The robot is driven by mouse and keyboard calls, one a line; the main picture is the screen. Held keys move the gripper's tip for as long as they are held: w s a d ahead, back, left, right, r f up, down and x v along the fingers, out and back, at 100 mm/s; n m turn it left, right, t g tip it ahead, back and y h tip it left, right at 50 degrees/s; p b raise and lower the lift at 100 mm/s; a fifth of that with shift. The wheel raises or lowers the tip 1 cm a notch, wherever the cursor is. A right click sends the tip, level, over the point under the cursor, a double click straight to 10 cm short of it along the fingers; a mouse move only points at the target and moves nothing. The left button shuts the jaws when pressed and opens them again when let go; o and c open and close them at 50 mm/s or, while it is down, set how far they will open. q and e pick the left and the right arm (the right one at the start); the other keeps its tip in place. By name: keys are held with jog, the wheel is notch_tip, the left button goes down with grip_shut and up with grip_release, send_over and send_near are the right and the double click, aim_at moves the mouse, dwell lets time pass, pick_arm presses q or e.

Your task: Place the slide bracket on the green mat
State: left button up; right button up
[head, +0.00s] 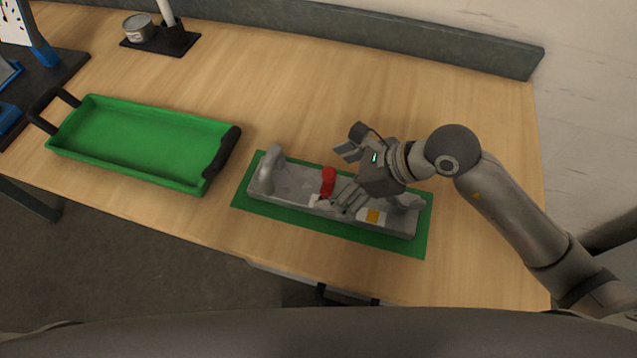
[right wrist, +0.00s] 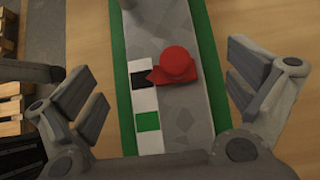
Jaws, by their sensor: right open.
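The slide bracket (head: 288,186) is a long grey piece with raised ends and a red knob (head: 328,180). It lies lengthwise on the green mat (head: 243,198), which shows around it. In the right wrist view the bracket (right wrist: 175,115) runs up the picture, with the red knob (right wrist: 178,64) and a white strip with black and green squares; mat (right wrist: 121,90) shows on both sides. My right gripper (head: 341,174) is open above the bracket's middle, its fingers spread wider than the bracket and nothing between them touching. My left gripper is not in view.
A green tray (head: 140,143) with dark handles stands left of the mat. A can (head: 138,27) and a dark stand (head: 175,40) are at the back left. A grey ledge (head: 400,32) runs along the table's back. Bare wood lies behind and right of the mat.

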jog(key=v, duration=0.6)
jog(key=shift+b, duration=0.4)
